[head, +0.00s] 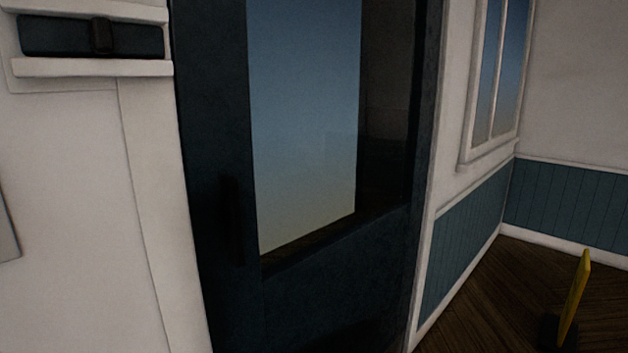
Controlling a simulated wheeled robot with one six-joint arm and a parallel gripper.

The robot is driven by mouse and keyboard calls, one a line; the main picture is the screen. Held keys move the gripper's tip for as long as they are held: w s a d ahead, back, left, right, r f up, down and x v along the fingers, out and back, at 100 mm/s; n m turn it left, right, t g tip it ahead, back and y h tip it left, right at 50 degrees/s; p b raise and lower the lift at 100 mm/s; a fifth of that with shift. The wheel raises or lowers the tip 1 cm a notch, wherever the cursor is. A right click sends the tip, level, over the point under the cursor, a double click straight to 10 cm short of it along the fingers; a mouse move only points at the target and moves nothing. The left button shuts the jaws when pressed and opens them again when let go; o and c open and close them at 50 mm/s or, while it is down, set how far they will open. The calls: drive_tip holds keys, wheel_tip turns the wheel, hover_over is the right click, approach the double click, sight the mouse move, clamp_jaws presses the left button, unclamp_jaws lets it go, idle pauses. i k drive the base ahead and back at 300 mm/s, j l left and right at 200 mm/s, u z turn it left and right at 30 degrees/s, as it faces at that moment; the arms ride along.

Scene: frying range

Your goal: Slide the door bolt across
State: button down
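The door (222,130) is dark blue with a tall glass pane and fills the middle of the head view. What looks like the door bolt (60,36) is a dark horizontal bar at the upper left, between two white rails on the white wall beside the door. A black upright knob (101,36) stands near the bar's middle. The bar's right end stops just short of the dark door in the picture. A dark vertical handle (230,217) shows faintly on the door's left side. My gripper is not in view.
A yellow upright board (575,305) stands on the dark wooden floor (490,310) at the lower right. A window (497,75) and blue panelling (465,225) are right of the door. A grey edge (7,235) shows at the far left. No object shows before the door.

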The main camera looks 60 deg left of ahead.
sight(39, 37)
drive_tip(key=k+j+u, duration=0.1)
drive_tip(key=u, duration=1.75)
